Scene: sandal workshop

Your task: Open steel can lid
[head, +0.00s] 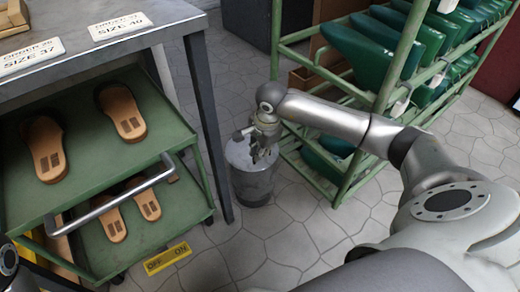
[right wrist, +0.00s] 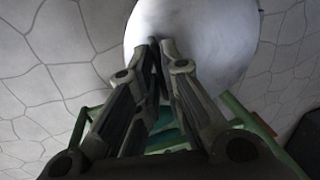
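The steel can (head: 252,182) stands upright on the stone floor between the workbench leg and the green rack. My right gripper (head: 262,152) points down at the top of the can. In the right wrist view my right gripper's fingers (right wrist: 160,45) are drawn together, their tips in front of the pale round top (right wrist: 212,35). I cannot tell whether the tips touch the lid or have part of it between them. The gripper hides part of the can's top in the head view. My left gripper is not in view.
A green trolley (head: 105,195) with sandal soles stands at the left by a grey workbench (head: 95,62). A yellow OFF/ON plate (head: 167,258) is low at left. Floor in front of the can is clear.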

